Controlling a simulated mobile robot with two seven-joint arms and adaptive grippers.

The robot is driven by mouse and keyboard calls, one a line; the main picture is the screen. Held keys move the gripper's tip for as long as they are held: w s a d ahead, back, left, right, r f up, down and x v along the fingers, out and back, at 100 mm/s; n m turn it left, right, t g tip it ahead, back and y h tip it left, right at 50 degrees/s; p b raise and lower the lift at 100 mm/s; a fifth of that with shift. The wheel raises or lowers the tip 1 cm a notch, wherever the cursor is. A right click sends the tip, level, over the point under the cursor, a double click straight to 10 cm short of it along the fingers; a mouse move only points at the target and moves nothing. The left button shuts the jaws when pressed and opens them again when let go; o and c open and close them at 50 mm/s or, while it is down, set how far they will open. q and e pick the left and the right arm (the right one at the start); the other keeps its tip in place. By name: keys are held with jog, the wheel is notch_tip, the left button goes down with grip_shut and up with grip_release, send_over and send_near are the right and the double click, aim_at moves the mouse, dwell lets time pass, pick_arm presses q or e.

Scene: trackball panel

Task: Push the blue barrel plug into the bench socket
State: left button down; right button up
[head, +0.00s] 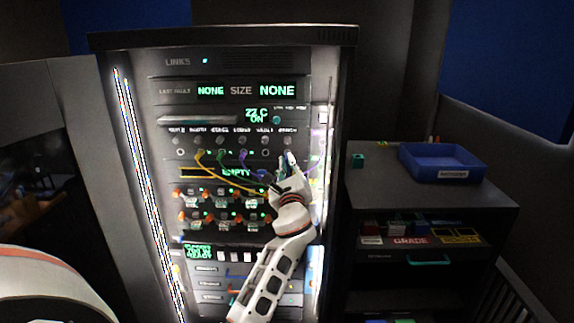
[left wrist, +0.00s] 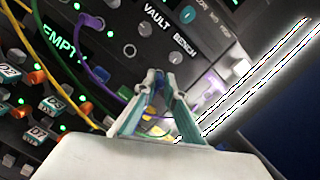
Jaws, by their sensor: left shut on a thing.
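My left gripper (head: 289,165) is at the panel, just under the Bench label at the right end of the socket row. In the left wrist view its two fingers (left wrist: 159,76) are closed around the blue barrel plug (left wrist: 158,90), of which only a little blue shows. The Bench label (left wrist: 184,45) and the round knob under it (left wrist: 175,57) lie just beyond the fingertips. The bench socket itself is hidden by the fingers, so I cannot tell whether the plug touches or enters it. My right gripper is not in view.
Yellow (head: 205,170), green and purple cables (left wrist: 80,48) hang from neighbouring sockets, close to my left gripper. Rows of orange-ended switches (head: 192,192) lie below. A blue tray (head: 440,163) stands on the cabinet at right. The display reads EMPTY (head: 236,172).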

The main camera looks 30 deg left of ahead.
pick_arm(q)
jog(key=shift+x, duration=0.95)
jog(key=c, duration=2)
grip_release()
jog(key=shift+w+f, duration=0.1)
jog(key=shift+f, duration=0.05)
jog(key=shift+d, duration=0.15)
jog(key=v, duration=1.2)
